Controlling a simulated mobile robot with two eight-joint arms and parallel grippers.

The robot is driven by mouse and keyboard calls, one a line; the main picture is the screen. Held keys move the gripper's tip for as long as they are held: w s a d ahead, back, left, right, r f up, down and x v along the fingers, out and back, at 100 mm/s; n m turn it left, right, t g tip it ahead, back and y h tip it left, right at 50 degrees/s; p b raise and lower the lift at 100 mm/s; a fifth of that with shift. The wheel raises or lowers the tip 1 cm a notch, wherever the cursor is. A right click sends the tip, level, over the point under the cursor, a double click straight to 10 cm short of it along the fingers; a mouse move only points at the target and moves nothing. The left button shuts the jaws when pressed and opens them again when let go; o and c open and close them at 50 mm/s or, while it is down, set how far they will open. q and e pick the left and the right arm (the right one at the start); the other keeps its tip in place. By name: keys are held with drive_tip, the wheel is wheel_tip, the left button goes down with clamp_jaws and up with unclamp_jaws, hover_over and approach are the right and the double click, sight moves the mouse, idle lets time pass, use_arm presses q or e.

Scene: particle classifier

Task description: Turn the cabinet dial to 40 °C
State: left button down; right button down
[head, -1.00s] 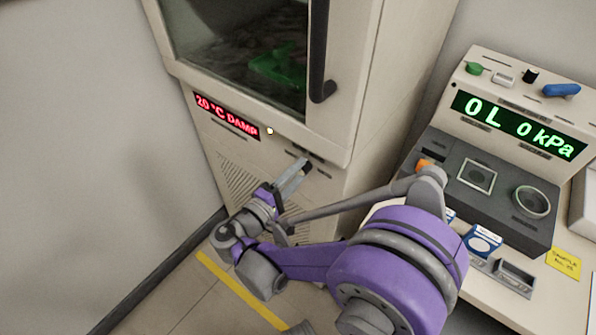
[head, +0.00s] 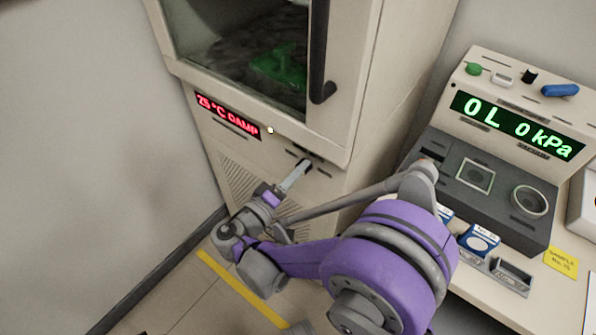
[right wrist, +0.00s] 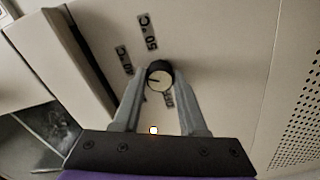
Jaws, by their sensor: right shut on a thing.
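The cabinet (head: 345,150) stands at the upper middle of the head view. Its red display (head: 228,116) reads 25 °C DAMP. The dial (right wrist: 159,74) is a round black-rimmed knob with a pale face and a dark pointer mark towards the left in the right wrist view. A 50 °C label (right wrist: 148,32) and a partly covered label (right wrist: 124,60) lie near it. My right gripper (head: 303,167) is at the cabinet's lower front, its fingers on both sides of the dial and shut on it. In the head view the fingers hide the dial. My left gripper is out of view.
A cabinet door with a dark handle (head: 322,60) is above the dial. A console (head: 480,185) with a green display stands on a bench at the right. A vent grille (right wrist: 302,85) lies beside the dial. Floor is open at the lower left.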

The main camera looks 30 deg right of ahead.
idle(0.3)
drive_tip(key=shift+c, duration=2.2)
unclamp_jaws()
drive_tip(key=shift+a, duration=0.15)
drive_tip(key=v, duration=1)
drive_tip(key=shift+s+a, duration=0.15)
drive_tip(key=shift+a, duration=0.1)
